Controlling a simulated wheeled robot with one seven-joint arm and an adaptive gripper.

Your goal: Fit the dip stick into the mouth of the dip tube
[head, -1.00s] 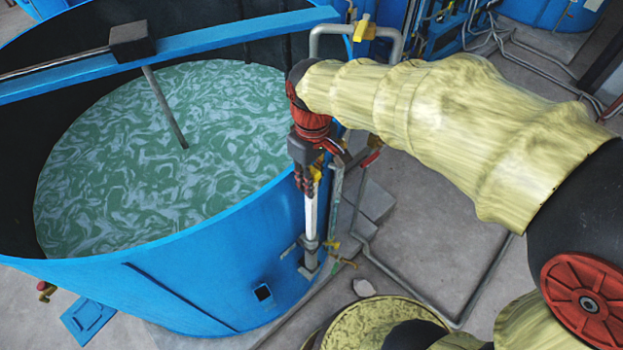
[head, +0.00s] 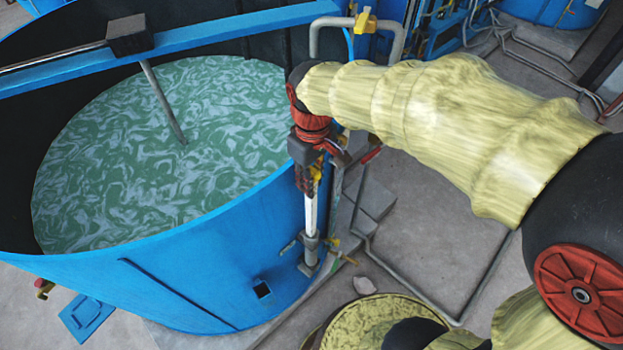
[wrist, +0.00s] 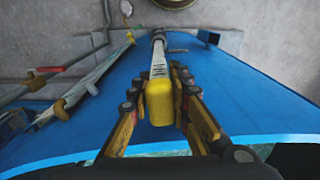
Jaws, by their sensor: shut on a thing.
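The dip stick is a white graduated rod (head: 311,212) with a yellow handle (wrist: 160,101). My gripper (head: 308,178) is shut on the handle, beside the outer wall of the blue tank. The stick hangs close to upright below it. The dip tube (head: 309,256) is a grey pipe fitting low beside the tank wall. The stick's lower end meets the tube's top in the head view. In the wrist view, the graduated rod runs from between my fingers (wrist: 157,80) toward the grey tube top (wrist: 158,36). I cannot tell how deep the tip sits in the mouth.
The open blue tank (head: 215,240) holds swirling green liquid (head: 150,150). Yellow-handled valves and grey pipes (head: 372,248) stand right of the tube. A round yellowish vessel (head: 365,325) is near the bottom.

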